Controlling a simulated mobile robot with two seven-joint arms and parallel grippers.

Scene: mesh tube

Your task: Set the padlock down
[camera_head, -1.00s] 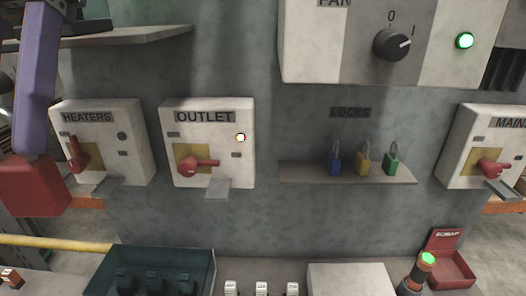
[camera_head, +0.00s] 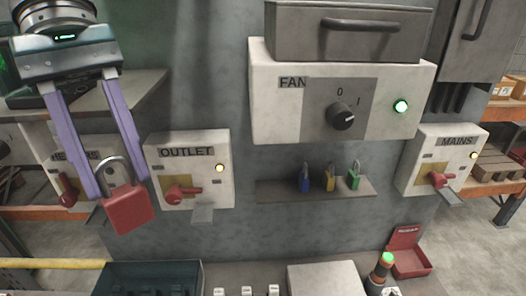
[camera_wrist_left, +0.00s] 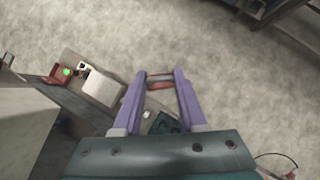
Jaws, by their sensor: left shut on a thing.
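A red padlock (camera_head: 128,210) with a grey shackle hangs between the purple fingers of my left gripper (camera_head: 118,187). The fingers are shut on it, and it is in the air in front of the panel, left of the OUTLET switch box (camera_head: 190,165). In the left wrist view the padlock (camera_wrist_left: 160,84) shows as a red strip between the fingertips. A small shelf (camera_head: 270,190) on the panel carries a blue padlock (camera_head: 305,183), a yellow padlock (camera_head: 329,181) and a green padlock (camera_head: 353,181). My right gripper is not in view.
The HEATERS box (camera_head: 50,180) is partly hidden behind my left gripper. The FAN box (camera_head: 270,100) and MAINS box (camera_head: 420,175) are to the right. Below stand a dark tray (camera_head: 190,271), a white box (camera_head: 328,279) and a red bin (camera_head: 411,262). A grey shelf (camera_head: 145,92) is at upper left.

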